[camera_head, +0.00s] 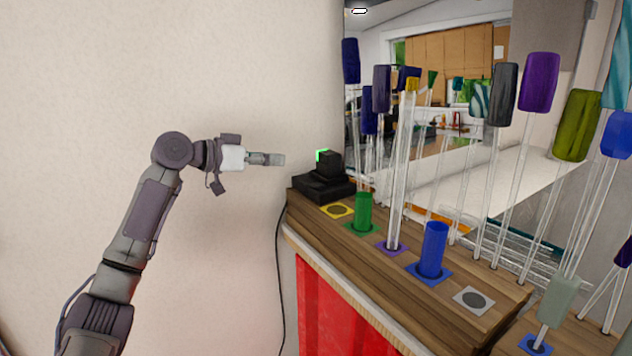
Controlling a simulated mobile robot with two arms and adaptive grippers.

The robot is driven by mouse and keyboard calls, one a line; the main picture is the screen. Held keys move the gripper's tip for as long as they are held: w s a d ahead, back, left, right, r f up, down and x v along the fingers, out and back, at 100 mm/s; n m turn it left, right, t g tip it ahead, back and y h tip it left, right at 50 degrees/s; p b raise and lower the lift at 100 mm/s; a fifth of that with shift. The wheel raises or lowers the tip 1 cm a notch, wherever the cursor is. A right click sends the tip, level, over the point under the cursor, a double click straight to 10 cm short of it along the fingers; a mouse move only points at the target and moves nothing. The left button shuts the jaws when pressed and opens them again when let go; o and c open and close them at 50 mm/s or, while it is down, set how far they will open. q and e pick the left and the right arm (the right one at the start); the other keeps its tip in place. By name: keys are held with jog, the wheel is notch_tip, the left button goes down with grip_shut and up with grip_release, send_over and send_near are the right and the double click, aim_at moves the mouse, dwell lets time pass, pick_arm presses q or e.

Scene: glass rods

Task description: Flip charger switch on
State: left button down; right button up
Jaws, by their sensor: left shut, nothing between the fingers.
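My left gripper (281,160) is shut and empty. It points right at about the height of the charger's top, with a visible gap between its tip and the block. My right gripper is not in view.
The wooden ledge (375,257) holds a green cylinder (363,213), a blue cylinder (433,250) and several glass rods with coloured ends. A mirror or opening (430,60) is behind them. A black cable (279,270) hangs at the ledge's left. The wall at left is clear.

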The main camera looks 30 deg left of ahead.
pick_arm(q)
jog(key=shift+w, duration=0.1)
jog(key=p, duration=0.5)
send_over(318, 185)
notch_tip(318, 185, down, 2)
jog(key=f, duration=0.1)
jog(key=s+f, duration=0.1)
jog(key=f, duration=0.1)
jog(key=f+p, duration=0.1)
jog(key=shift+s+a+f, duration=0.2)
jog(key=shift+a, duration=0.1)
jog(key=shift+w+d, duration=0.1)
jog(key=shift+f, duration=0.1)
